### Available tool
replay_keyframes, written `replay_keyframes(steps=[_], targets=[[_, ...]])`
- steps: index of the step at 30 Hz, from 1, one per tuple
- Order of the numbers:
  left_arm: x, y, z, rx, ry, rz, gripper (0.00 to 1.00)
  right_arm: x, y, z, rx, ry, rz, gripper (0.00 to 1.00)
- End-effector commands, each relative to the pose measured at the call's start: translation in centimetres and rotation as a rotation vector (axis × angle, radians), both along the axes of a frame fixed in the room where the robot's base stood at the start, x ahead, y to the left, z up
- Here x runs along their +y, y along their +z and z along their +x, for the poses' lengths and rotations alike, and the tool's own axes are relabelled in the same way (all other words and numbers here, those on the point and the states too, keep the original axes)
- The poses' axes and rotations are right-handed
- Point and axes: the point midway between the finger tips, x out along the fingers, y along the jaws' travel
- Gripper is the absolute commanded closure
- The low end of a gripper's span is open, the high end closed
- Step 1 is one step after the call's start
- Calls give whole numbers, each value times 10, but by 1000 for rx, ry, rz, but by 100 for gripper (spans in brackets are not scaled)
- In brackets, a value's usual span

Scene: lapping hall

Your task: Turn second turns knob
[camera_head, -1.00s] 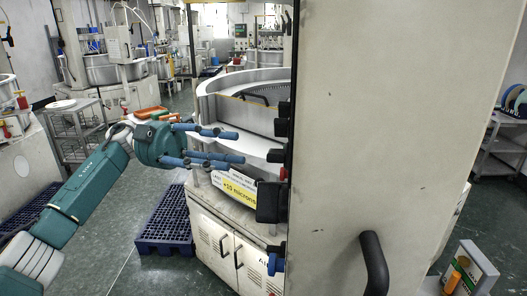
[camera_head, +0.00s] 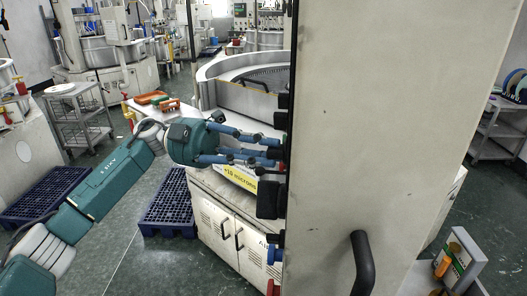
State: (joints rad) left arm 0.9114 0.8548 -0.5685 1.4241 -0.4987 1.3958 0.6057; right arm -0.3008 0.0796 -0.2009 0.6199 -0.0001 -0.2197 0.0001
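The control panel (camera_head: 289,150) is seen edge-on along the left side of a tall beige cabinet. Several dark knobs stick out from it, among them an upper knob (camera_head: 283,100), one just below it (camera_head: 281,121) and a large black block (camera_head: 268,200) lower down. The labels are not visible, so I cannot tell which is the second turns knob. My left gripper (camera_head: 277,152) has its blue fingers spread apart, pointing right, with the tips at or very near the panel's edge, below the upper knobs. Contact cannot be told. My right gripper is not in view.
A round lapping machine (camera_head: 215,85) stands behind the gripper, with a yellow-labelled front and white cabinet doors (camera_head: 225,235) below. A black handle (camera_head: 362,265) sticks out from the beige cabinet (camera_head: 390,120). Blue pallets (camera_head: 170,205) lie on the floor at left.

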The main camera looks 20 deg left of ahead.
Motion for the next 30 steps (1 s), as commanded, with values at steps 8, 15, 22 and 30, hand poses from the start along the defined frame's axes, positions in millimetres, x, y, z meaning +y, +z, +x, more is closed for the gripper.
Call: replay_keyframes(steps=[8,15,22,30], targets=[[0,-1,0,-9,0,3,100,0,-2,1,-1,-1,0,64],[0,-3,1,-102,1,18,100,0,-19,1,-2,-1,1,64],[0,-3,2,-257,0,46,100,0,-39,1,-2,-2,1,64],[1,-1,3,-418,1,77,100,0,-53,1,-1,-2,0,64]])
